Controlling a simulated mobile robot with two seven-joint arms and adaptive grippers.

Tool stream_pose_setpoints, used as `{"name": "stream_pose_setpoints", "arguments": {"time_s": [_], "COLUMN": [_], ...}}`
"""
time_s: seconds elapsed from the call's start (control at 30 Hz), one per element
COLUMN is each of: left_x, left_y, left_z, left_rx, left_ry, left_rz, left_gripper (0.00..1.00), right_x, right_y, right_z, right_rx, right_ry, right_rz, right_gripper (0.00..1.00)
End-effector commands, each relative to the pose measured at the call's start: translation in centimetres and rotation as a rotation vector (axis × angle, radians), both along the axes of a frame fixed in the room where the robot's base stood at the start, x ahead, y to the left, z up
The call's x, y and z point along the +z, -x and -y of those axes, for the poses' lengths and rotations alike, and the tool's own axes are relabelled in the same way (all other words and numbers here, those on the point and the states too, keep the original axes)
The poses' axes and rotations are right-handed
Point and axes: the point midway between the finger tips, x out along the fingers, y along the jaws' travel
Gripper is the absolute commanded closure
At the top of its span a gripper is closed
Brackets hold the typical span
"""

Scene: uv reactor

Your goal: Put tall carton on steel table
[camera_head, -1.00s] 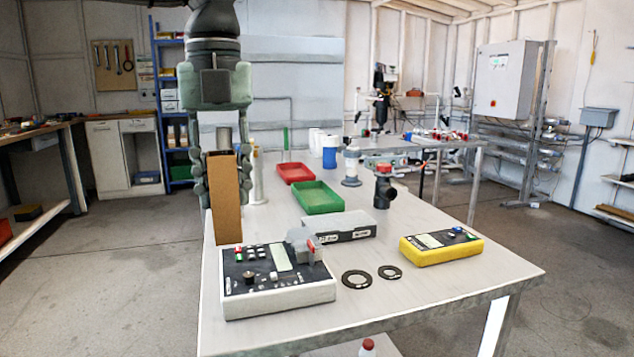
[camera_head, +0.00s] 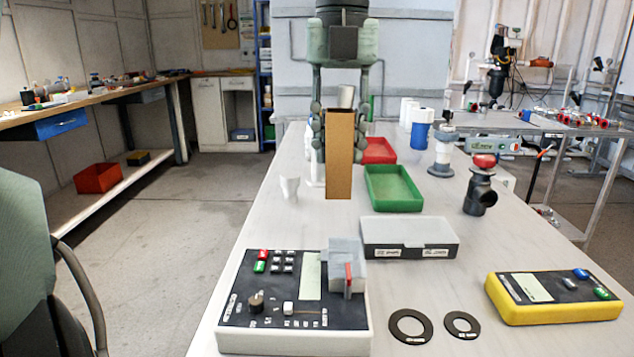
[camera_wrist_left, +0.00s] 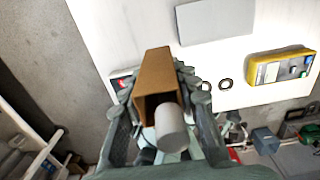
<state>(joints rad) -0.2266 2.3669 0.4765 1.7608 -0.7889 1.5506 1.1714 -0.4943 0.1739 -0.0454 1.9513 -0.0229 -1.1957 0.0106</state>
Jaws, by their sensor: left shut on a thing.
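The tall carton (camera_head: 339,175) is a narrow brown upright box. My left gripper (camera_head: 338,145) comes down from above, shut on the carton with a finger along each side. In the left wrist view the carton (camera_wrist_left: 152,73) lies between the fingers, and a pale grey cylinder (camera_wrist_left: 172,128) shows beside its near end. The carton is over the long pale table (camera_head: 300,225); I cannot tell whether its bottom touches the top. My right gripper is not in view.
A white cup (camera_head: 289,187) stands left of the carton. A green tray (camera_head: 394,190) and red tray (camera_head: 378,150) are to its right. A grey box (camera_head: 410,238), white control unit (camera_head: 295,300) and yellow meter (camera_head: 552,297) stand nearer. Bare tabletop lies before the carton.

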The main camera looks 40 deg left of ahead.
Motion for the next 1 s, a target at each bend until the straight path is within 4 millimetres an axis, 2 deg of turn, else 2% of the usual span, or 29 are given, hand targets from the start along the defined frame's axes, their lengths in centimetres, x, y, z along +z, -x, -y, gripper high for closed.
{"name": "stream_pose_setpoints", "arguments": {"time_s": [0.3,0.5,0.67,0.9,1.0], "left_x": [-4.1,-6.0,-6.6,-9.7,-10.5], "left_y": [1.0,1.4,1.5,1.6,1.5], "left_z": [-6.7,-9.8,-10.6,-10.6,-10.6], "left_rx": [0.001,0.001,0.000,-0.001,0.001], "left_ry": [0.008,0.004,0.001,0.003,0.003], "left_rz": [-0.001,0.001,-0.002,-0.004,-0.002], "left_gripper": [0.97,0.97,0.97,0.97,0.97], "right_x": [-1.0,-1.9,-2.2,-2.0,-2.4], "right_y": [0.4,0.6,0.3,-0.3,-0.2], "right_z": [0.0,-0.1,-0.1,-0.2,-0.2], "right_rx": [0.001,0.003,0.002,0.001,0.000], "right_ry": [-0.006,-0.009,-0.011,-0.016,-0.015], "right_rz": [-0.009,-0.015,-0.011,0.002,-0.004], "right_gripper": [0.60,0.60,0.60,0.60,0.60]}}
